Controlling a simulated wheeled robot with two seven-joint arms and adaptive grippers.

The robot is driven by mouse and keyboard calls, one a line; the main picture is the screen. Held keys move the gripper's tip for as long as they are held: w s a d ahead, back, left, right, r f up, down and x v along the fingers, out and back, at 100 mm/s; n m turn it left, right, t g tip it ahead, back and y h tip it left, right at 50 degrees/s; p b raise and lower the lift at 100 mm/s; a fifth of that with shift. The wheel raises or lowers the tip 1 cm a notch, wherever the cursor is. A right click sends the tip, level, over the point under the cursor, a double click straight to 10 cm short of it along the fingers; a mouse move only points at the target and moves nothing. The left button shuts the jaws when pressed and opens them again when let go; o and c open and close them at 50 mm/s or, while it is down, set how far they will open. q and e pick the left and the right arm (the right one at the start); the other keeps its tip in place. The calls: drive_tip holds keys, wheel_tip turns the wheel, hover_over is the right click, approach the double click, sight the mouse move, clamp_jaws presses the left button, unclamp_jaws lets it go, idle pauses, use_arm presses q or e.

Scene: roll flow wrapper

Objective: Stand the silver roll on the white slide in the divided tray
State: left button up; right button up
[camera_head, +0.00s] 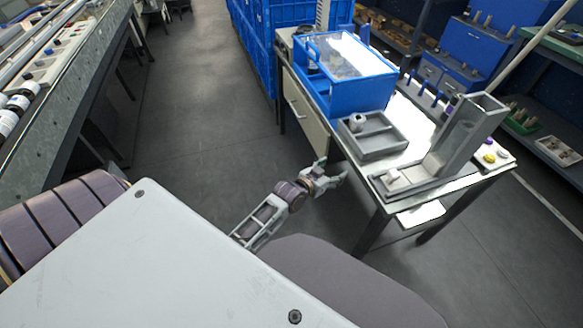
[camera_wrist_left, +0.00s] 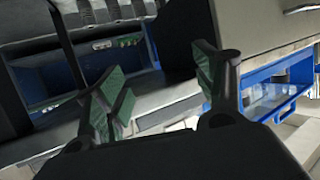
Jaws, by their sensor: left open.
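The grey divided tray (camera_head: 388,150) lies on the table, with a small pale roll (camera_head: 357,121) in its left compartment. A grey fixture with a tall upright chute (camera_head: 466,134) stands to the right of the tray. A small whitish piece (camera_head: 394,177) lies at the fixture's near left end; I cannot tell the silver roll from the white slide there. My left gripper (camera_head: 334,174) is open and empty, left of the table's near edge and apart from the tray and fixture. Its spread fingers show in the left wrist view (camera_wrist_left: 160,88). My right gripper is not in view.
A blue bin with a clear lid (camera_head: 346,70) stands behind the tray. Yellow and purple pieces (camera_head: 489,158) lie at the table's right corner. Blue crates (camera_head: 254,40) are stacked behind. Shelves line the right side. The floor left of the table is clear.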

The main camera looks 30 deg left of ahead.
use_arm(q)
drive_tip(key=s+d+f+g+y, duration=0.1)
drive_tip(key=s+f+g, duration=1.1)
drive_tip(key=s+f, duration=1.2)
drive_tip(key=shift+s+y, duration=0.5)
drive_tip(key=shift+s, duration=1.25)
drive_tip(key=shift+f, duration=0.1)
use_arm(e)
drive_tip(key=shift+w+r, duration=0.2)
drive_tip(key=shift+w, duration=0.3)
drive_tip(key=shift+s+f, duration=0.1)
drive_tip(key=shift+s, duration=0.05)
